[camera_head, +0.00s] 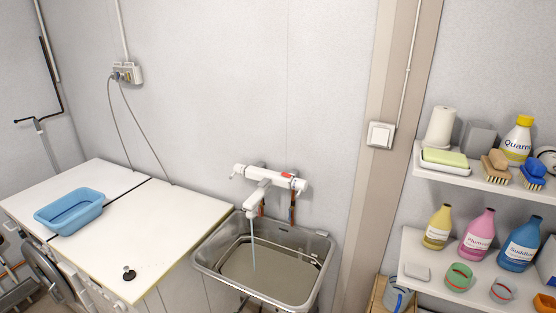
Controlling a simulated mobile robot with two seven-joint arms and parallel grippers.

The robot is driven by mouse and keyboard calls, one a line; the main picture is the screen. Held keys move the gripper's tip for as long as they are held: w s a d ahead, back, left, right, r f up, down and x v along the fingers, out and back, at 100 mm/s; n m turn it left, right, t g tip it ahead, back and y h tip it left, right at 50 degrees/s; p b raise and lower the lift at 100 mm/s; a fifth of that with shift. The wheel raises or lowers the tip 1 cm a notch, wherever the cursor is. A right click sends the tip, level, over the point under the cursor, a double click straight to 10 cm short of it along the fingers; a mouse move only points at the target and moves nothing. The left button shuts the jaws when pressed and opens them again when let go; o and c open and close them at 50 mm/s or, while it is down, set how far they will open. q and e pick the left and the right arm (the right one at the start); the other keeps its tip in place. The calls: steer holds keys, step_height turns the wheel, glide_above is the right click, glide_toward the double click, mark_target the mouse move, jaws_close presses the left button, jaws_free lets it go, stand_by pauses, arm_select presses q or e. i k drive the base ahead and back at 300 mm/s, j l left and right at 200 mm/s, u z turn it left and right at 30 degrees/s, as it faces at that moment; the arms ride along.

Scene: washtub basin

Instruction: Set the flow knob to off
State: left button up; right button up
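A white wall-mounted mixer tap (262,179) is fixed above the metal washtub basin (208,258). It has a knob at its left end (237,171) and another at its right end (300,186), near a red mark. I cannot tell from the picture which one is the flow knob. A thin stream of water (253,250) runs from the spout down into the basin. Neither of my grippers is in view.
A white worktop (150,225) stands left of the basin, with a blue tub (70,212) and a small black object (129,273) on it. Wall shelves (480,182) with bottles, brushes and cups are at the right. The space before the tap looks clear.

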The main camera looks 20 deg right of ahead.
mark_target(239, 169)
steer(key=z, duration=0.2)
steer(key=i+j, duration=0.1)
steer(key=i, duration=2.3)
steer(key=j+u, duration=0.05)
steer(key=j, duration=0.05)
